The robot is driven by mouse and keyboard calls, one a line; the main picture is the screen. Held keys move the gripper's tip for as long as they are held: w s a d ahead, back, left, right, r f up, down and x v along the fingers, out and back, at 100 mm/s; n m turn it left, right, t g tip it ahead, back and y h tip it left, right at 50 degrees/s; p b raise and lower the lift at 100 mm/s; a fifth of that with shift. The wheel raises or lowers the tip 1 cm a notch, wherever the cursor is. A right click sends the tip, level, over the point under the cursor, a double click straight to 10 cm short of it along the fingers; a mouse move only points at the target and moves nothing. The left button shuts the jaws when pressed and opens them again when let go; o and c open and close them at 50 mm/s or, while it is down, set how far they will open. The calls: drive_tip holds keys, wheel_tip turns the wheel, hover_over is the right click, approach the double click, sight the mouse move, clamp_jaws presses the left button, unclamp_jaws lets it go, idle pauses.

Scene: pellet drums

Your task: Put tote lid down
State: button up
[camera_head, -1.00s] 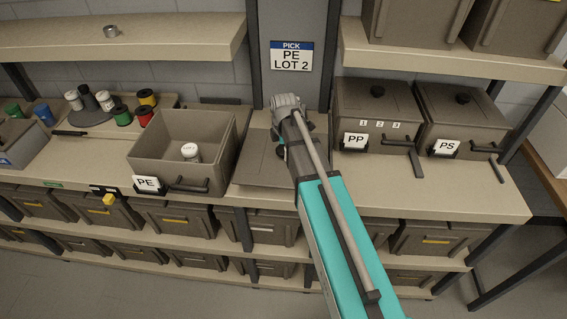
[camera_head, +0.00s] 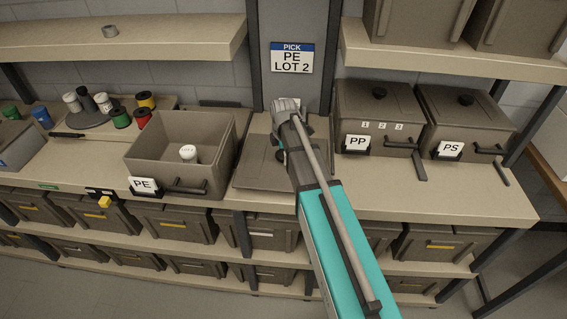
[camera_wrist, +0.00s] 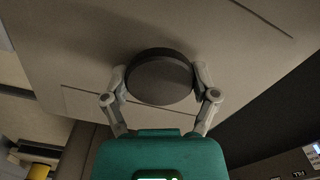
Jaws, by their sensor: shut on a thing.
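The tote lid (camera_head: 257,168) is a flat grey-brown panel low over or on the bench, between the PE tote and the PP tote. I cannot tell whether it touches the bench. In the wrist view the lid (camera_wrist: 210,40) fills much of the picture, with a round dark knob (camera_wrist: 160,78). My gripper (camera_wrist: 160,88) is shut on this knob, one finger on each side. The open PE tote (camera_head: 205,130) stands left of the lid, with a white-capped container (camera_head: 188,153) inside.
The lidded PP tote (camera_head: 375,115) and PS tote (camera_head: 464,122) stand close on the right. Coloured spools (camera_head: 122,117) stand at the back left. A grey post with a "PICK PE LOT 2" sign (camera_head: 292,57) rises behind. Bare bench (camera_head: 450,200) lies at the front right.

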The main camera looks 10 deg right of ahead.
drive_tip(key=shift+f+b, duration=0.75)
drive_tip(key=shift+f, duration=0.4)
drive_tip(key=shift+f, duration=0.1)
drive_tip(key=o, duration=1.2)
wheel_tip(320, 180, up, 12)
drive_tip(key=p, duration=1.2)
drive_tip(key=shift+s, duration=0.15)
